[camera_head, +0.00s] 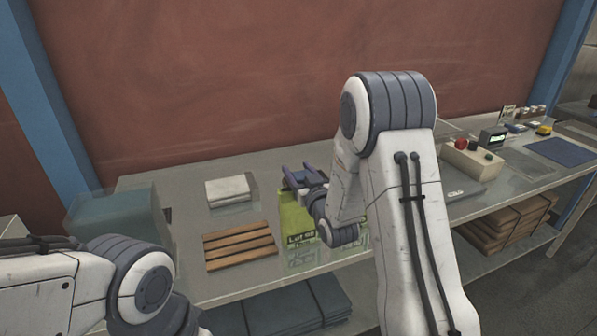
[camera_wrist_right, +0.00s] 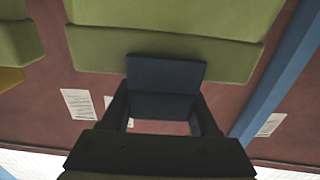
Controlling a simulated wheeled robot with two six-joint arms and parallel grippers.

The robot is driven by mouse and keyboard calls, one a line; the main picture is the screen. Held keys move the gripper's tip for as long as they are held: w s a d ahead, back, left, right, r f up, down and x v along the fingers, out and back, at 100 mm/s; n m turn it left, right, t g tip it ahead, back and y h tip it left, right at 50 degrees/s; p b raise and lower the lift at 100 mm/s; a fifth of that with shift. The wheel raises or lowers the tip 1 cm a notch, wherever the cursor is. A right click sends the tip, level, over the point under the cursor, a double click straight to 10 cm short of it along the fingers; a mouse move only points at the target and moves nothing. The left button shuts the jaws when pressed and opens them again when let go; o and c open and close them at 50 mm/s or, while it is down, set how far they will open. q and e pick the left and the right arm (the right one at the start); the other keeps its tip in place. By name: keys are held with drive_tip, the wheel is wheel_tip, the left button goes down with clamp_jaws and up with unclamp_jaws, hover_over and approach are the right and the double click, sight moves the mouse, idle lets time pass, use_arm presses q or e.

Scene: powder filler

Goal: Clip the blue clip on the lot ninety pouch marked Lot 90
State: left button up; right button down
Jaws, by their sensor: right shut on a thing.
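The green pouch (camera_head: 293,217) stands on the bench in the head view, with a dark label that appears to read Lot 90. My right arm hides part of it. My right gripper (camera_head: 303,176) is at the pouch's top, shut on the dark blue clip. In the right wrist view the clip (camera_wrist_right: 166,75) sits between the fingers of my right gripper (camera_wrist_right: 163,102). Its far end overlaps the edge of a green pouch (camera_wrist_right: 165,45); I cannot tell whether it grips it. My left gripper is out of view.
A wooden slatted rack (camera_head: 240,247) and a pale folded stack (camera_head: 228,190) lie left of the pouch. A teal box (camera_head: 118,222) stands farther left.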

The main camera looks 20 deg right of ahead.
drive_tip(key=shift+f+b, duration=0.3)
drive_tip(key=shift+c, duration=0.3)
unclamp_jaws()
drive_tip(key=shift+s, duration=0.3)
drive_tip(key=s+b, duration=0.1)
drive_tip(key=s, duration=0.4)
drive_tip(key=shift+d+r, duration=0.1)
drive_tip(key=shift+s+p, duration=2.45)
drive_tip(key=shift+p, duration=4.25)
